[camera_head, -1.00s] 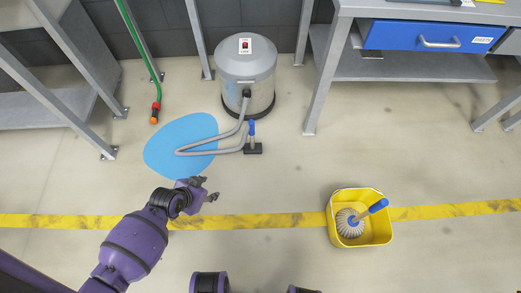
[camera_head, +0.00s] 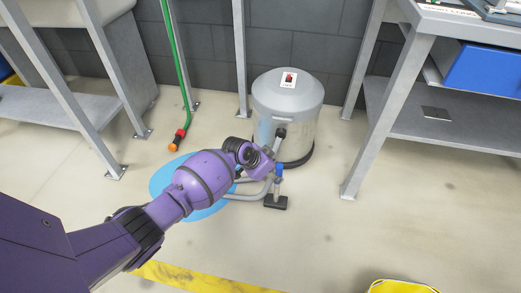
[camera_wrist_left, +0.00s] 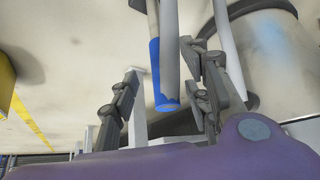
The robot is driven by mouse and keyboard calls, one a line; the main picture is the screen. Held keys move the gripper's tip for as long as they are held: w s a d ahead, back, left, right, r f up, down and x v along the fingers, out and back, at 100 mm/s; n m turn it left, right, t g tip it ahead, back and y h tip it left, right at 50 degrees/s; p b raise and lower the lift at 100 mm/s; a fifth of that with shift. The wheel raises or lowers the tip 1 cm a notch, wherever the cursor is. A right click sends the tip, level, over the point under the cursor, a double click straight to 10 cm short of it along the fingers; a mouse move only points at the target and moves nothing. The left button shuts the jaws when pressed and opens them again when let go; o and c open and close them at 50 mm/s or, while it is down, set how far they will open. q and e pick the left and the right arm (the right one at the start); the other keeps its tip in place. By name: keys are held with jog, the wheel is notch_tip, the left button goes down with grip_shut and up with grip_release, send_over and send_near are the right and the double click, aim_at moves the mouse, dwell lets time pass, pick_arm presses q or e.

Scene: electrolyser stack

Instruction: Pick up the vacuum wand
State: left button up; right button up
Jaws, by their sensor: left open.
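The vacuum wand (camera_head: 279,185) stands upright with its dark floor head on the floor in front of the grey vacuum canister (camera_head: 287,105). Its blue grip shows in the left wrist view (camera_wrist_left: 156,70). My left gripper (camera_wrist_left: 161,62) is open, with one finger on each side of the blue grip in that view. I cannot tell whether the fingers touch it. In the head view my left gripper (camera_head: 264,165) is beside the wand's upper end, and my own wrist partly hides it. My right gripper is not in view.
The grey hose (camera_head: 248,196) loops over a blue puddle (camera_head: 205,212). A green hose (camera_head: 182,85) with an orange tip hangs at left. Bench legs (camera_head: 385,110) stand at right. A yellow bucket (camera_head: 402,287) is at the bottom edge. The floor right of the wand is clear.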

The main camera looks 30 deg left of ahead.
aim_at(277, 186)
pick_arm(q)
jog(key=b+x, duration=0.3)
jog(key=x, duration=0.1)
jog(key=shift+w+f, duration=0.2)
jog(key=shift+f, duration=0.05)
jog(key=shift+w+f+b, duration=0.2)
jog(key=shift+f+b, duration=0.15)
jog(key=shift+b, duration=0.05)
jog(key=shift+w+d, duration=0.1)
grip_shut()
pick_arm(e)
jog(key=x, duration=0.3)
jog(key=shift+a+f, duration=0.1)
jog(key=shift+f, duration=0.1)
pick_arm(q)
jog(key=shift+w+r, duration=0.1)
